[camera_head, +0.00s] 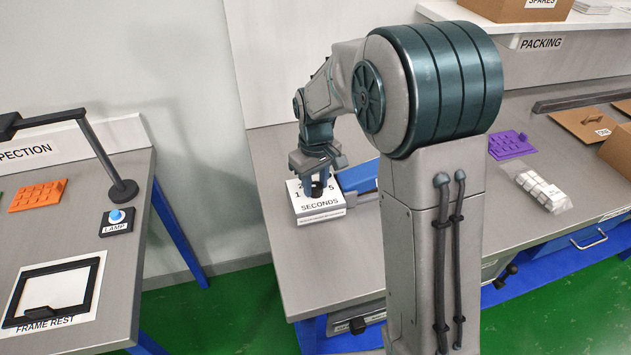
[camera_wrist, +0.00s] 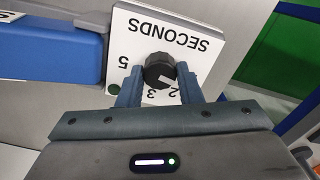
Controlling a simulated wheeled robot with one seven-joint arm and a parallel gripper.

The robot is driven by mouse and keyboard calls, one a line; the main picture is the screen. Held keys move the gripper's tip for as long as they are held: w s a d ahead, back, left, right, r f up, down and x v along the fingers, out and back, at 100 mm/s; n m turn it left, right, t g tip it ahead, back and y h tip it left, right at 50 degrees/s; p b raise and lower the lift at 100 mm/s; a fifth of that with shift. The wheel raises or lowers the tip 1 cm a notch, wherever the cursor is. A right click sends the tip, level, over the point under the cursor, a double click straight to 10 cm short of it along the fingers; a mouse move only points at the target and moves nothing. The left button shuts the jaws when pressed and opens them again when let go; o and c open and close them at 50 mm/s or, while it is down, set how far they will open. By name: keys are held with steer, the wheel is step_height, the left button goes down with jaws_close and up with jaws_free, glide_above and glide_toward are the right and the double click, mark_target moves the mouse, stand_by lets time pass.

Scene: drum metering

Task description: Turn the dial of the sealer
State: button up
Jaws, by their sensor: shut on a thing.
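The sealer has a white dial plate (camera_head: 329,205) marked SECONDS, at the left end of the packing table. In the wrist view the plate (camera_wrist: 190,24) appears upside down, with several numbers around the dial. The black dial (camera_wrist: 159,70) is round, with a white pointer mark towards the lower right in that view, near the 2. My gripper (camera_head: 317,186) is over the plate from above; in the wrist view its two fingers (camera_wrist: 160,86) are shut on the dial, one on each side. In the head view the fingers mostly hide the dial.
The sealer's blue body (camera_head: 358,178) lies right of the plate, partly behind my arm. A purple tray (camera_head: 511,145), wrapped white blocks (camera_head: 541,190) and cardboard flaps (camera_head: 585,124) lie farther right. The inspection table (camera_head: 75,230) stands left, across a gap.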

mark_target(315, 186)
steer(key=m, duration=0.4)
steer(key=shift+m, duration=1.8)
steer(key=o, duration=1)
step_height(315, 186, up, 14)
steer(key=shift+f, duration=0.1)
